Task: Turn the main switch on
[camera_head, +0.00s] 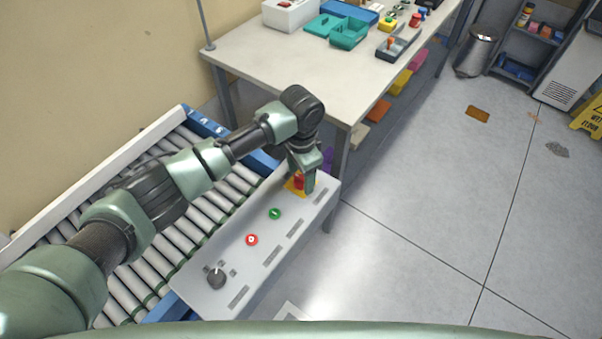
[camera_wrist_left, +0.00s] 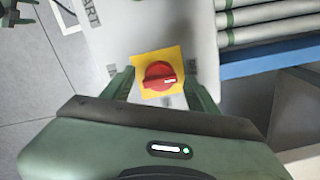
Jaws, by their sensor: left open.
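The main switch (camera_head: 299,182) is a red rotary knob on a yellow square plate at the far end of the control panel (camera_head: 210,255). In the left wrist view the red knob (camera_wrist_left: 160,76) sits between my open fingers, with a pale mark on its right side. My left gripper (camera_head: 302,186) points down at the switch, its fingers (camera_wrist_left: 160,88) on either side of the knob. I cannot tell whether they touch it. In the head view the gripper partly hides the switch.
The panel also carries a green button (camera_head: 275,213), a red button (camera_head: 252,239) and a black knob (camera_head: 216,278). A roller conveyor (camera_head: 160,240) runs beside it. A workbench (camera_head: 270,50) with bins stands behind. The floor to the right is mostly clear.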

